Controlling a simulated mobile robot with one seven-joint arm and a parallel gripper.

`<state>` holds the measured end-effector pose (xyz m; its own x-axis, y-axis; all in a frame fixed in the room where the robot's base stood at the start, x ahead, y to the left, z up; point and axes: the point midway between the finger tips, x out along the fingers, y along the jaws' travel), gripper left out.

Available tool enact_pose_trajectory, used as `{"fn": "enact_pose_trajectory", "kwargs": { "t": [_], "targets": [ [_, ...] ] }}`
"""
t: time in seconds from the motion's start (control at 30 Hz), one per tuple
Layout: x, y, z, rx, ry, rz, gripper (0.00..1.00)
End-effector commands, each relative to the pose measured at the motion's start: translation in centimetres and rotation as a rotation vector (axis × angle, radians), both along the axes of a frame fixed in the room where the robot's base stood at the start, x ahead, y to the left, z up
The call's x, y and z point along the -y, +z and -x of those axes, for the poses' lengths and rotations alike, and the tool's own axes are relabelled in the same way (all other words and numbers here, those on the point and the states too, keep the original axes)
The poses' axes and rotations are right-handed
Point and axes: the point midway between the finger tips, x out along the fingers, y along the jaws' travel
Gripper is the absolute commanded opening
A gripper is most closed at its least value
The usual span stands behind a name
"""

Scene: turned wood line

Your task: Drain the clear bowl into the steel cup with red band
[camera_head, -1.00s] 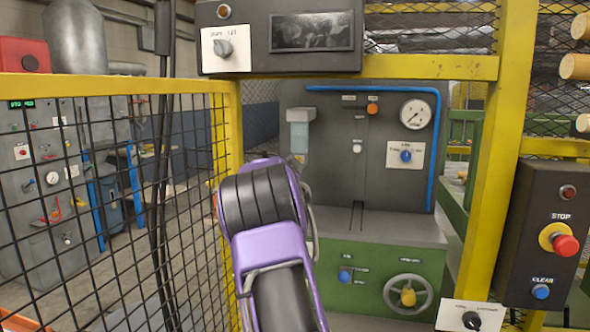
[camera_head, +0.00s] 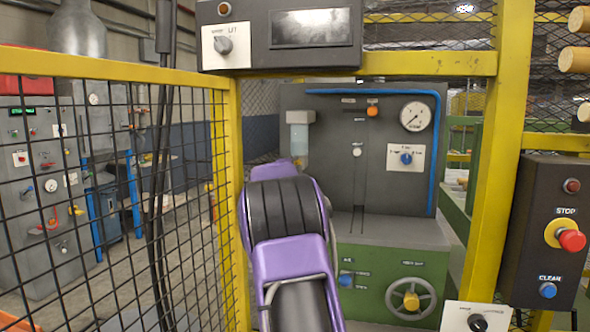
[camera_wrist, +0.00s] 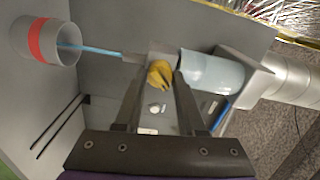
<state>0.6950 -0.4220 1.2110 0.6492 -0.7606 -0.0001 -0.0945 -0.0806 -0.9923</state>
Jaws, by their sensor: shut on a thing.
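The clear bowl (camera_wrist: 211,73) is a pale blue cylinder under a grey head. It also shows in the head view (camera_head: 299,140), hung on the dark panel. The steel cup with red band (camera_wrist: 45,42) is at the upper left of the wrist view, its mouth towards the bowl. A pale blue stream (camera_wrist: 90,48) runs from a grey spout (camera_wrist: 132,57) below the bowl into the cup's mouth. My gripper (camera_wrist: 158,76) is shut on a yellow tap handle (camera_wrist: 159,73) at the bowl's lower end. My arm hides the cup in the head view. The liquid level is unclear.
A yellow post (camera_head: 494,170) and mesh fence (camera_head: 110,200) frame the opening to the machine. A control box (camera_head: 335,35) hangs above it. A stop-button box (camera_head: 548,235) is at the right. A handwheel (camera_head: 410,300) is low on the green front.

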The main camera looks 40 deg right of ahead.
Motion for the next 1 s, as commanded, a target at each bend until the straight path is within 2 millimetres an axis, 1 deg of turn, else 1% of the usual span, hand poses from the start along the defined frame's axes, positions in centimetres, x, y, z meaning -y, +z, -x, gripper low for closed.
{"fn": "enact_pose_trajectory", "kwargs": {
  "t": [0.57, 0.6, 0.67, 0.7, 0.73, 1.0],
  "targets": [
    [-0.03, -0.02, -0.01, 0.023, 0.0, -0.019, 0.0],
    [-0.03, -0.02, -0.01, 0.022, 0.0, -0.019, 0.46],
    [-0.03, -0.02, -0.01, 0.022, 0.0, -0.019, 0.57],
    [-0.03, -0.01, -0.02, 0.022, 0.0, -0.019, 0.64],
    [-0.02, -0.01, -0.01, 0.022, 0.0, -0.019, 0.69],
    [-0.03, -0.01, 0.01, 0.021, 0.0, -0.018, 0.69]
  ]
}}
